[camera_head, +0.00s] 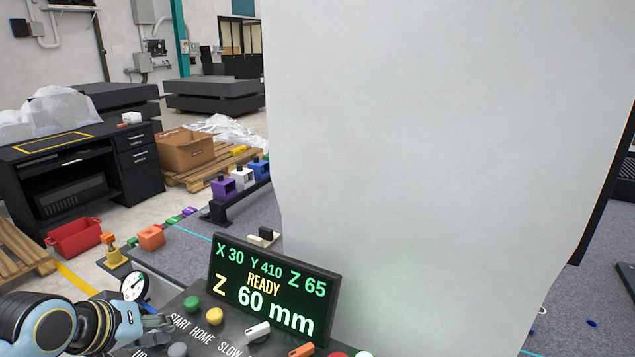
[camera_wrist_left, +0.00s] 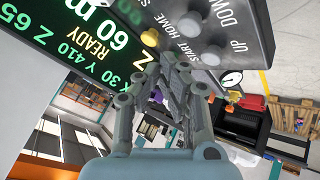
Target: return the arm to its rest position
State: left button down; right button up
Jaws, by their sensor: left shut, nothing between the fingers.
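My left arm comes in at the lower left of the head view. Its gripper (camera_head: 158,328) is over the left end of a dark control panel (camera_head: 225,338), close to the grey button and below the green button (camera_head: 192,303) and yellow button (camera_head: 214,315). In the left wrist view the gripper's fingers (camera_wrist_left: 174,72) are together with nothing between them, in front of the panel's labelled face. The display (camera_head: 270,290) reads X 30, Y 410, Z 65, READY, Z 60 mm. My right gripper is not in view.
A large pale upright sheet (camera_head: 440,160) hides the middle and right. A dial gauge (camera_head: 134,287) stands beside the left gripper. Purple, white and blue blocks sit on a rail behind. A black desk (camera_head: 75,160), red bin (camera_head: 74,238) and cardboard box (camera_head: 185,150) are farther left.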

pick_arm(q)
jog(key=s+d+r+m+g+y, duration=0.1)
jog(key=s+r+m+g, duration=0.15)
jog(key=s, duration=0.95)
jog(key=s+d+r+m+g+y, duration=0.2)
jog(key=s+r+m, duration=0.15)
jog(key=s, duration=0.75)
jog(key=s+a+f+g+b, duration=0.15)
jog(key=f+b, duration=0.35)
jog(key=f, duration=1.3)
jog(key=s+a+f+b, duration=0.15)
jog(key=f+b, duration=0.35)
jog(key=f, duration=1.2)
jog(key=s+f+b, duration=0.3)
jog(key=s+f, duration=0.6)
jog(key=f, duration=0.3)
jog(key=s+a+f+g+b, duration=0.1)
jog(key=s+f+b, duration=0.3)
jog(key=s+f, duration=0.4)
notch_tip(320, 180, down, 4)
jog(key=shift+s+f+b, duration=0.1)
jog(key=shift+s+b, duration=0.2)
jog(key=shift+s, duration=0.05)
